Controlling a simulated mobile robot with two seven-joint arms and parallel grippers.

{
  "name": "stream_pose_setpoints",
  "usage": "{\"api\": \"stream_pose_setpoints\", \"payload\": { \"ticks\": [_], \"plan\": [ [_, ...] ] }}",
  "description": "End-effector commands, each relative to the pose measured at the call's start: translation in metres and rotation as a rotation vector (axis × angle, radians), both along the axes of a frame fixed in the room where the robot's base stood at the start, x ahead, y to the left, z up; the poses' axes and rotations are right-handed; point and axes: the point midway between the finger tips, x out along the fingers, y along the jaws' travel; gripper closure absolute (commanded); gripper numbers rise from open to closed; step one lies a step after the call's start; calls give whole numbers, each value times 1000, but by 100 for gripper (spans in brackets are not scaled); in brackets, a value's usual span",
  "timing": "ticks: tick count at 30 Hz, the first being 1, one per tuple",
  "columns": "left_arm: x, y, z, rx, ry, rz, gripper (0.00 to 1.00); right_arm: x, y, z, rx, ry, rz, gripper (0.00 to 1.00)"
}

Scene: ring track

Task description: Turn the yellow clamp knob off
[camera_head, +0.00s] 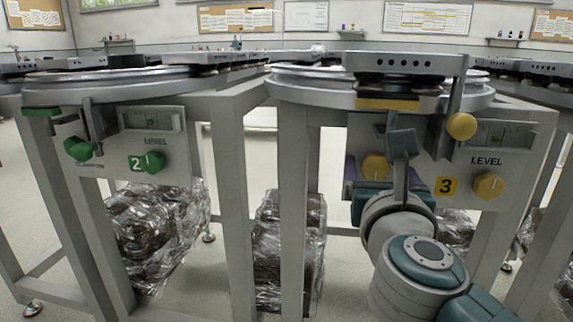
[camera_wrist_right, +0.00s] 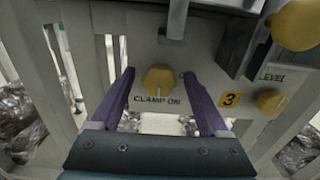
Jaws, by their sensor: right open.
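The yellow clamp knob (camera_head: 375,167) sits on the front panel of station 3, partly behind my right arm. In the right wrist view the clamp knob (camera_wrist_right: 158,80) is a faceted yellow knob above the words CLAMP ON, with a small light mark low on its face. My right gripper (camera_wrist_right: 159,75) is open, its two purple fingers on either side of the knob with gaps between. I cannot tell how far the fingertips are from the panel. In the head view the right gripper (camera_head: 372,172) is in front of the panel, mostly hidden by its own wrist. My left gripper is not in view.
A yellow level knob (camera_head: 488,186) is on the same panel, right of the 3 label (camera_head: 445,186). A round yellow knob (camera_head: 461,127) hangs on a bracket above. Station 2 with green knobs (camera_head: 153,162) is at left. Wrapped bundles (camera_head: 285,250) lie below the frames.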

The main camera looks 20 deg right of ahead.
Motion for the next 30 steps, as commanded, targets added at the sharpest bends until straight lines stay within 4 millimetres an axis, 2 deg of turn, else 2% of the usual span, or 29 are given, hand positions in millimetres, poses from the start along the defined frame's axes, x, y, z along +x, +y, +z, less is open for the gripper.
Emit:
{"api": "stream_pose_setpoints", "payload": {
  "ticks": [5,25,30],
  "plan": [
    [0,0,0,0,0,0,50,0,0,0,0,0,0,22],
    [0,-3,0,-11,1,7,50,0,0,0,-1,1,0,98],
    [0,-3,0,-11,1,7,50,0,0,0,-2,1,0,100]
  ]
}}
